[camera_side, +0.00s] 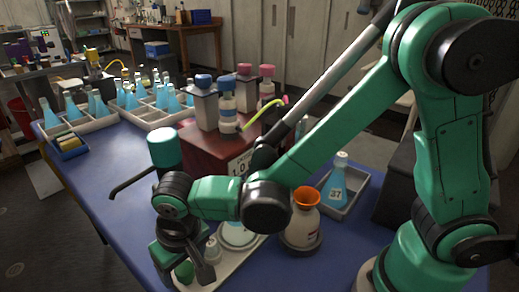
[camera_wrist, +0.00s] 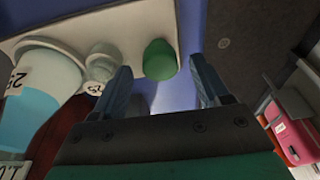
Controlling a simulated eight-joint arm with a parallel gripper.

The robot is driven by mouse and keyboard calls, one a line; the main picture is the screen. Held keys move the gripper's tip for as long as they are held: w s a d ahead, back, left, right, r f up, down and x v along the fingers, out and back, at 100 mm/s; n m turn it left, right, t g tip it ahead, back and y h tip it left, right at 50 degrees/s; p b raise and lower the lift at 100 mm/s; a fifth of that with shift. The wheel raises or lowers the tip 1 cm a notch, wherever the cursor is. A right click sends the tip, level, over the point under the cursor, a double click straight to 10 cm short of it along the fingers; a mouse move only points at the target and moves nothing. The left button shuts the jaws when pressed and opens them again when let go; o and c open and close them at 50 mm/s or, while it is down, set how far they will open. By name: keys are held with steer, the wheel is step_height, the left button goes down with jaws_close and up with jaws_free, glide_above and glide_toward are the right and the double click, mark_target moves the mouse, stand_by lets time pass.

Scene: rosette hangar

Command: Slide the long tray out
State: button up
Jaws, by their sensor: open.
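A long pale tray (camera_side: 226,267) lies near the front edge of the blue table in the side view, and it fills the upper left of the wrist view (camera_wrist: 126,17). It carries a beaker of blue liquid (camera_wrist: 32,100), a small white bottle (camera_wrist: 101,62) and a green-capped item (camera_wrist: 159,60). My gripper (camera_side: 186,275) is low at the tray's near end. In the wrist view my open gripper (camera_wrist: 160,66) has its fingers apart, with the green item seen between the tips. Whether either finger touches the tray cannot be told. My arm hides part of the tray.
A white bottle with an orange collar (camera_side: 304,220) stands right of the tray. A red box (camera_side: 210,152) with bottles on top is behind it. A grey tray (camera_side: 345,203) holds a blue flask. Open blue table (camera_side: 105,190) lies to the left.

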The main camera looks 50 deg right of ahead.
steer(key=shift+r, duration=0.1)
stand_by(0.3)
steer(key=shift+r, duration=3.4)
steer(key=shift+d, duration=0.1)
steer(key=s+d+r+t, duration=0.1)
steer(key=d+t, duration=0.1)
steer(key=d, duration=0.6)
steer(key=s+d+r+t, duration=0.2)
steer(key=d+t, duration=0.1)
steer(key=d, duration=0.6)
steer(key=shift+d, duration=0.15)
